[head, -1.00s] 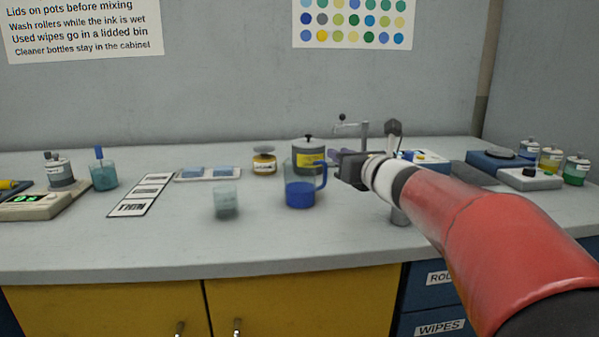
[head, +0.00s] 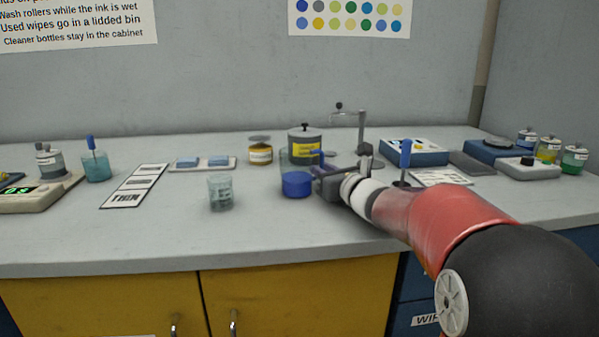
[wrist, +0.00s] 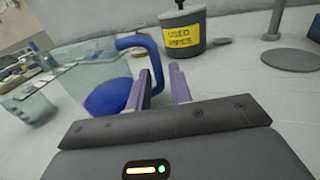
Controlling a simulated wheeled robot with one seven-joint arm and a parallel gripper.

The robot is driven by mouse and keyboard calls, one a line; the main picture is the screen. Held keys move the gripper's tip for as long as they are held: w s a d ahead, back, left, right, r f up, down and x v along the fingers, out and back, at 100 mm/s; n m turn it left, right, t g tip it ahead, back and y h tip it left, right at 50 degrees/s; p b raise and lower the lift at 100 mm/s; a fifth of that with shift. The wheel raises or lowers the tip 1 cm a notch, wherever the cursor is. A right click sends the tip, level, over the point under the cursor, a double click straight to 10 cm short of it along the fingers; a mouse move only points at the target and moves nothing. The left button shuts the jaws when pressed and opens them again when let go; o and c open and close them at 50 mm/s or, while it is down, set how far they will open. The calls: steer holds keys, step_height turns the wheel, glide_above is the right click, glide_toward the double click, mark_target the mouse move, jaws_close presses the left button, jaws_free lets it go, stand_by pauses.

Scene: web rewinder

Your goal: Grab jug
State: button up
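The jug (head: 297,184) is clear, with blue liquid in its lower part and a blue handle on its right side. It stands upright on the counter, left of my gripper (head: 318,172). In the wrist view the jug (wrist: 105,95) is at the left, and its handle (wrist: 143,42) curves toward my purple fingers (wrist: 160,76). The fingers are apart with a gap between them.
A grey lidded used-wipes bin (head: 305,142) stands just behind the jug. A small clear beaker (head: 220,192) is to its left on the counter (head: 130,245). A metal stand (head: 361,130) is behind my gripper. The counter in front of the jug is clear.

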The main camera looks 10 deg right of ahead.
steer(key=shift+x, duration=1.5)
steer(key=shift+c, duration=0.4)
jaws_close()
steer(key=shift+r, duration=0.15)
step_height(320, 180, up, 19)
steer(key=p, duration=0.3)
